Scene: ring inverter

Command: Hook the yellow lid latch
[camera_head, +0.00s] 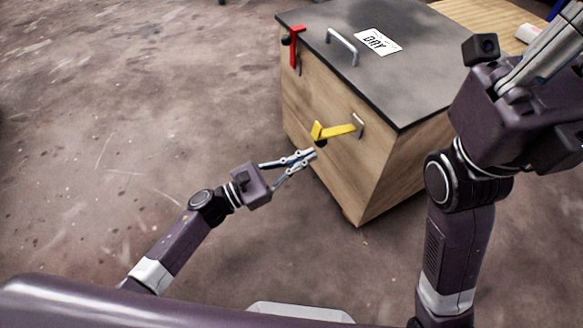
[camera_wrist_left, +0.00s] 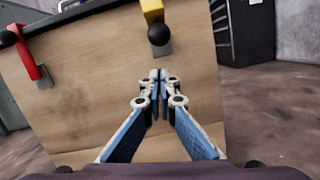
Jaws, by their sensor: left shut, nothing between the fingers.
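The yellow latch (camera_head: 336,131) is on the front of the wooden box, turned roughly sideways, with its bent end and black knob at the left and a metal catch (camera_head: 358,124) at its right end. In the left wrist view the latch (camera_wrist_left: 152,12) shows at the top with its black knob (camera_wrist_left: 160,34). My left gripper (camera_head: 312,153) is shut and empty, just below the knob near the box front; it also shows in the left wrist view (camera_wrist_left: 159,74). My right gripper's fingers are cut off at the right edge of the head view.
The box has a dark lid (camera_head: 390,60) with a metal handle (camera_head: 342,46) and a "DAY" label (camera_head: 378,42). A red latch (camera_head: 296,46) hangs upright at the front's left. A light wooden surface (camera_head: 490,18) stands behind. The floor left of the box is clear.

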